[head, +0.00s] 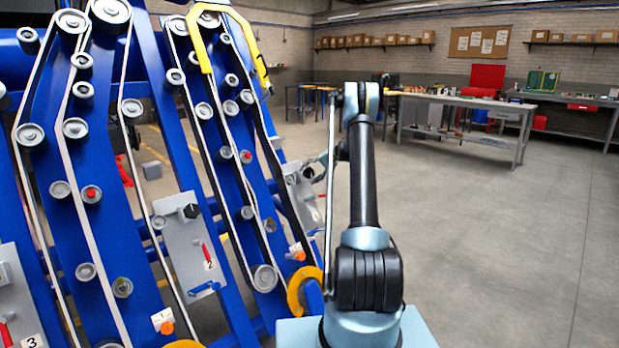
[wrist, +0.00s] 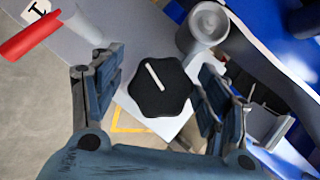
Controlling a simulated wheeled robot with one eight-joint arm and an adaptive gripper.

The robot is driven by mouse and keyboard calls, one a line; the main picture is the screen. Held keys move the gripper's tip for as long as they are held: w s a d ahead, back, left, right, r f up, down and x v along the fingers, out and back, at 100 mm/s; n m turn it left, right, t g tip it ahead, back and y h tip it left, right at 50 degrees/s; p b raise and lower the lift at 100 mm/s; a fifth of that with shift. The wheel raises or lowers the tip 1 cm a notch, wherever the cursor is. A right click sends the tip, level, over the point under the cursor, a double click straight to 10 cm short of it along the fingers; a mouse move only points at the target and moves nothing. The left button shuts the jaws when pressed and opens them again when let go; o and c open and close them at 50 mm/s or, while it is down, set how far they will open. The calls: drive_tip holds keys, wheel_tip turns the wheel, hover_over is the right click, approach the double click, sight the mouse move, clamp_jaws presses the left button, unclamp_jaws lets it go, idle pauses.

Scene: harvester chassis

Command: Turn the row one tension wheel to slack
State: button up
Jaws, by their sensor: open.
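The row one tension wheel (wrist: 160,86) is a black lobed knob with a white pointer line, on a grey plate (wrist: 190,132) in the wrist view. The pointer line runs from upper left to lower right in that picture. My gripper (wrist: 161,80) is open, with one finger on each side of the knob. Gaps show between the fingers and the knob. In the head view the row one plate (head: 302,196) is at the right end of the blue frame.
A red handle (wrist: 30,38), a label marked 1 (wrist: 38,8) and a grey roller (wrist: 206,28) are close by. The row two plate (head: 184,245) has a similar black knob (head: 190,211). Blue frame (head: 80,230) and belts fill the left; open floor (head: 500,240) lies right.

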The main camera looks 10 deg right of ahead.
drive_tip(key=shift+d+r, duration=0.1)
drive_tip(key=v, duration=1.1)
drive_tip(key=shift+d, duration=0.35)
drive_tip(key=shift+s+r, duration=0.1)
drive_tip(key=shift+r, duration=0.05)
